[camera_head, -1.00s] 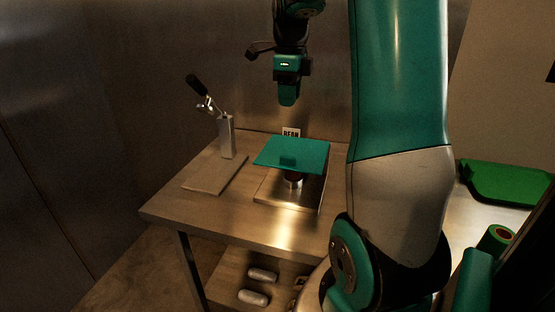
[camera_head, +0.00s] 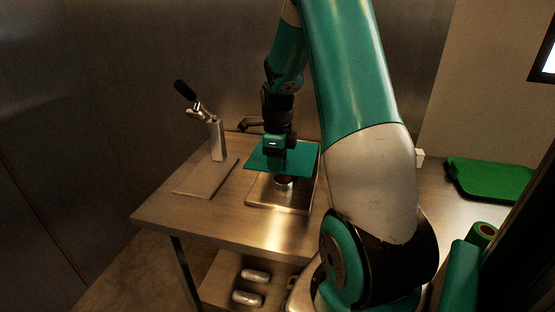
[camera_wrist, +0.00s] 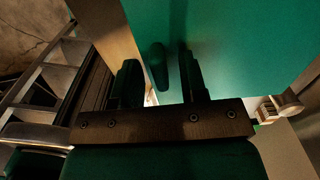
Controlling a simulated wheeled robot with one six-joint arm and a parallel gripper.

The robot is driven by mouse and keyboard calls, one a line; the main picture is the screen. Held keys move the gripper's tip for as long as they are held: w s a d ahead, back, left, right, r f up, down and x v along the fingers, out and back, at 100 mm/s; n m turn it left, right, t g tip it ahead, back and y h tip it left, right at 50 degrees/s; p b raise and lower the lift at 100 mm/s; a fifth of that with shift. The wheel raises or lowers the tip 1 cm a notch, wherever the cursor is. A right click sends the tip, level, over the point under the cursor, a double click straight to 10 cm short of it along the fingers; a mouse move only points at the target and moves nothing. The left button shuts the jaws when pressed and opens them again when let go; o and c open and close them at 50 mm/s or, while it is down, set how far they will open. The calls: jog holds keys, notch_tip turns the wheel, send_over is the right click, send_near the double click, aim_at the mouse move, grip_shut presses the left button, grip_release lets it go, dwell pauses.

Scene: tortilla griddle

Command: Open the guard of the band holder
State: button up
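The band holder is a square metal base (camera_head: 262,200) with a dark, round post or roll (camera_head: 284,182) standing on it. I take the flat teal plate lying level over it to be its guard (camera_head: 305,163); the plate also fills the upper right of the wrist view (camera_wrist: 235,45). My gripper (camera_head: 275,161) points down at the plate's back-left part, and the head view does not show whether it touches. The plate's hinge is hidden.
A metal stand with a black lever handle (camera_head: 184,91) rises from a flat plate (camera_head: 205,180) at the table's left. Rolls (camera_head: 247,298) lie on the shelf below. A green board (camera_head: 490,182) lies at the right.

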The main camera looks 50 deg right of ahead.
jog(key=shift+f, duration=0.1)
grip_shut()
